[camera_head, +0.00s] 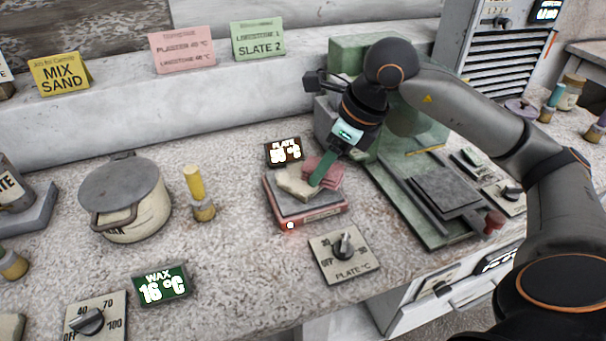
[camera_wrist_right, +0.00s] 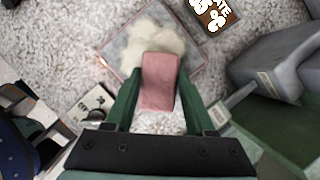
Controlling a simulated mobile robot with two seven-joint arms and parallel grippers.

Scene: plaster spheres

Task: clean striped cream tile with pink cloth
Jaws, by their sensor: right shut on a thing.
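My right gripper (camera_head: 320,176) reaches down over the hot plate (camera_head: 328,214) and is shut on the pink cloth (camera_head: 329,168). In the right wrist view, the folded-looking cloth (camera_wrist_right: 158,82) sits between its two green fingers. The cream tile (camera_head: 291,185) lies on the plate's grey top, left of the cloth. It also shows in the right wrist view (camera_wrist_right: 146,40) beyond the cloth, which overlaps its near edge. I cannot make out stripes on it, or whether the cloth presses on it. My left gripper is not in view.
A plate dial (camera_head: 343,252) stands in front of the hot plate, and a plate display (camera_head: 284,151) behind it. A lidded pot (camera_head: 130,200) and a yellow-handled brush (camera_head: 198,192) stand left. A green-framed press (camera_head: 432,200) crowds the right.

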